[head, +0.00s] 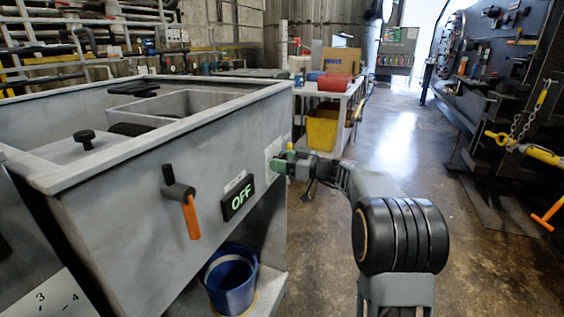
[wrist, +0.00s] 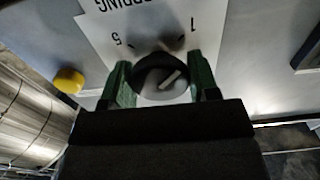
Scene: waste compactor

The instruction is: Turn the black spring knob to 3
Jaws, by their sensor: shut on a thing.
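The black spring knob (wrist: 152,88) sits on a white plate (wrist: 105,25) whose lettering is upside down in the wrist view. A light pointer mark on the knob slants up and right, roughly toward the 1. In the head view my gripper (head: 284,161) is at the white plate (head: 272,150) on the compactor's grey front, and the knob is hidden there.
A yellow button (wrist: 69,80) is left of the plate in the wrist view. On the grey front are a lit OFF sign (head: 238,198) and an orange-handled lever (head: 190,215). A blue bucket (head: 230,281) stands below. A table with a yellow bin (head: 321,131) stands behind.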

